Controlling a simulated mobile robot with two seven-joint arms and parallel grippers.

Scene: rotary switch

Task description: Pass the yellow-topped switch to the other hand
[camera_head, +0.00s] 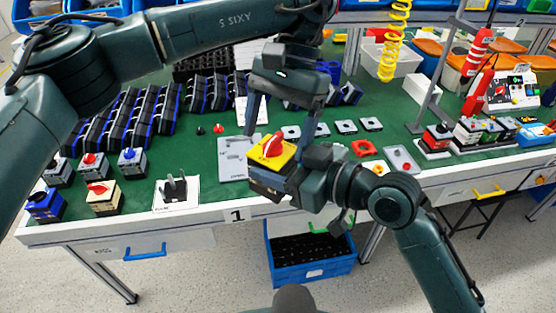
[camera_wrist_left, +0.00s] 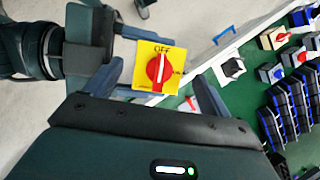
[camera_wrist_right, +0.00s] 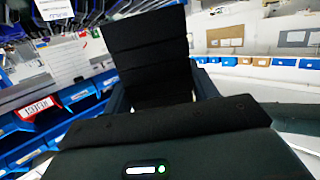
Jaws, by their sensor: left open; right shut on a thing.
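The yellow-topped switch (camera_head: 271,152) has a red knob and a dark body. My right gripper (camera_head: 290,182) is shut on its body and holds it above the front edge of the table. My left gripper (camera_head: 284,125) comes from above, open, with its fingers reaching down around the switch's top. In the left wrist view the yellow face (camera_wrist_left: 158,68) with its red knob lies between and beyond the open left fingers (camera_wrist_left: 164,98). I cannot tell whether they touch it. In the right wrist view the dark switch body (camera_wrist_right: 150,60) fills the space between the right fingers.
The green table (camera_head: 215,185) carries several other switches at the left, such as a beige one with a red knob (camera_head: 102,196). A white plate with a dark fixture (camera_head: 176,192) stands near the front edge. A blue crate (camera_head: 310,262) is under the table.

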